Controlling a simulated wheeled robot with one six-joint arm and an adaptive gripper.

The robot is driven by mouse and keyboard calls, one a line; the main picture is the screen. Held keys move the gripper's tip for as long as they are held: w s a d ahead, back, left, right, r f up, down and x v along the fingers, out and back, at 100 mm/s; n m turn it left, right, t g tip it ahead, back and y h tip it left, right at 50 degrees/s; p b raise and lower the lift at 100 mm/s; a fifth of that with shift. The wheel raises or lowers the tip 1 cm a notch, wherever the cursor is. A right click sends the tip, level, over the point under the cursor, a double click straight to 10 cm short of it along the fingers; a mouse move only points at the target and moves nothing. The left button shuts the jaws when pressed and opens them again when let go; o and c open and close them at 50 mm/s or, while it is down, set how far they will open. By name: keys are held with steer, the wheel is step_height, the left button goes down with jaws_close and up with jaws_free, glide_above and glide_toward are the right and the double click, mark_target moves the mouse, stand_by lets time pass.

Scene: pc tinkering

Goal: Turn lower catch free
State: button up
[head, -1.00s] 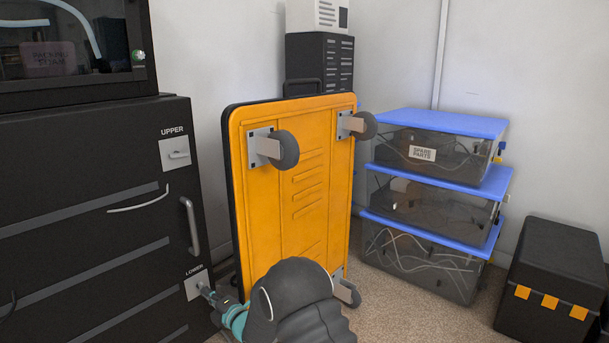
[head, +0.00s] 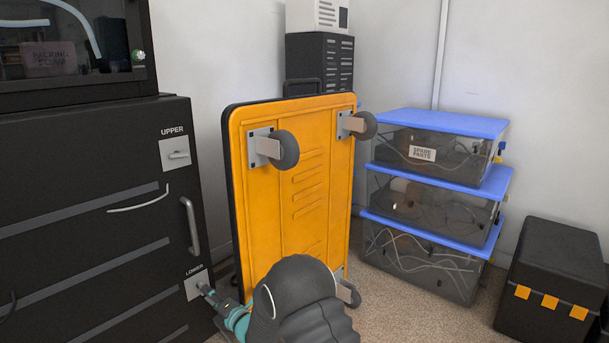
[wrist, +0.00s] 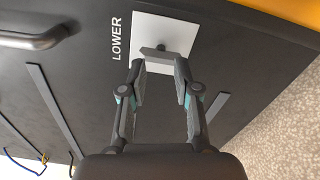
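The lower catch (wrist: 160,54) is a small grey lever on a pale square plate (wrist: 151,27) under the word LOWER on a black cabinet. In the wrist view the lever lies crosswise in the picture, just beyond my fingertips. My gripper (wrist: 160,76) has its two fingers well apart, one towards each end of the lever. The fingers look open; I cannot tell whether either tip touches the catch. In the head view my gripper (head: 213,298) is at the lower plate (head: 196,284), and the catch is mostly hidden by the fingers.
The upper catch (head: 179,155) sits on the cabinet's upper plate, its lever level. A bar handle (head: 190,226) lies between the catches. An orange wheeled cart (head: 303,225) stands upright close right of the cabinet. Blue-lidded bins (head: 430,123) and a black case (head: 552,262) are farther right.

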steer(key=shift+v, duration=2.4)
steer(key=v, duration=1.2)
steer(key=shift+a, duration=0.1)
